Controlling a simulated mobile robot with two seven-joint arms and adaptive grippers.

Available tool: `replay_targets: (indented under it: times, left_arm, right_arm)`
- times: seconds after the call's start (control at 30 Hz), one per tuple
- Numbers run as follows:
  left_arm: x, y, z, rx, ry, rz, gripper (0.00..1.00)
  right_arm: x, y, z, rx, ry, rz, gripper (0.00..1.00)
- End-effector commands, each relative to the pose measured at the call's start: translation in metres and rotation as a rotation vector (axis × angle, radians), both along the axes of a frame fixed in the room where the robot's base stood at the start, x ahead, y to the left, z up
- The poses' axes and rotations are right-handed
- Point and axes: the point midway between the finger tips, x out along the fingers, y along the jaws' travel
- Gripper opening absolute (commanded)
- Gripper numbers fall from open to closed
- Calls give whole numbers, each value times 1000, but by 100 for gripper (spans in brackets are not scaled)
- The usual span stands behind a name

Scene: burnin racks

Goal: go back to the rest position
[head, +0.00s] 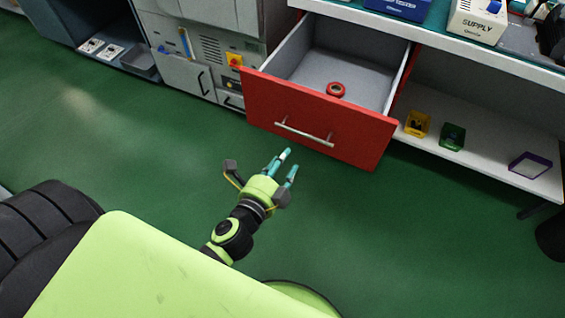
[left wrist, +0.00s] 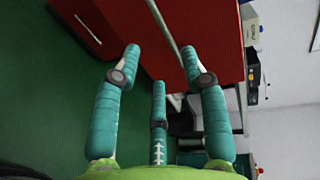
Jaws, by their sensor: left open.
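My left gripper (head: 287,163) is open and empty in the head view, in front of the open red drawer (head: 320,124) and a little below its handle. In the left wrist view, the teal fingers of the left gripper (left wrist: 163,68) are spread, with nothing between them. The red drawer front (left wrist: 218,35) fills the top middle of that view, and its silver handle (left wrist: 163,25) lies beyond the fingers, apart from them as far as I can tell. My right gripper is in neither view.
A red ring (head: 336,89) lies in the pulled-out drawer. Yellow (head: 417,123) and green bins (head: 452,136) and a purple-rimmed tray (head: 530,165) stand on the low shelf at right. A grey machine (head: 192,72) stands left of the drawer. The green floor (head: 130,150) is clear.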

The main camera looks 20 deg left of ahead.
Motion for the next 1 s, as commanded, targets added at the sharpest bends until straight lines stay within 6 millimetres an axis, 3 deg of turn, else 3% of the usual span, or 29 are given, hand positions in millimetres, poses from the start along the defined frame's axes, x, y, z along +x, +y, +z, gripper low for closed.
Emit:
replay_targets:
  times: [0.37, 0.47, 0.57, 0.73, 0.9, 1.0]
  left_arm:
    - [0, 0, -1, -2, 2, 0, 43]
    - [-1, 0, -14, -27, 37, 5, 43]
    - [-8, 1, -53, -110, 141, 26, 43]
    - [-51, 7, -162, -358, 438, 151, 43]
    - [-130, 21, -256, -604, 727, 389, 43]
    - [-188, 31, -295, -730, 870, 573, 43]
  right_arm:
    - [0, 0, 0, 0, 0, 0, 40]
    - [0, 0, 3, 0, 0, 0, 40]
    - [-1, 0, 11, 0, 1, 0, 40]
    - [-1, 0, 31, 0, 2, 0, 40]
    - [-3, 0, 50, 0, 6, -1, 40]
    - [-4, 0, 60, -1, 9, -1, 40]
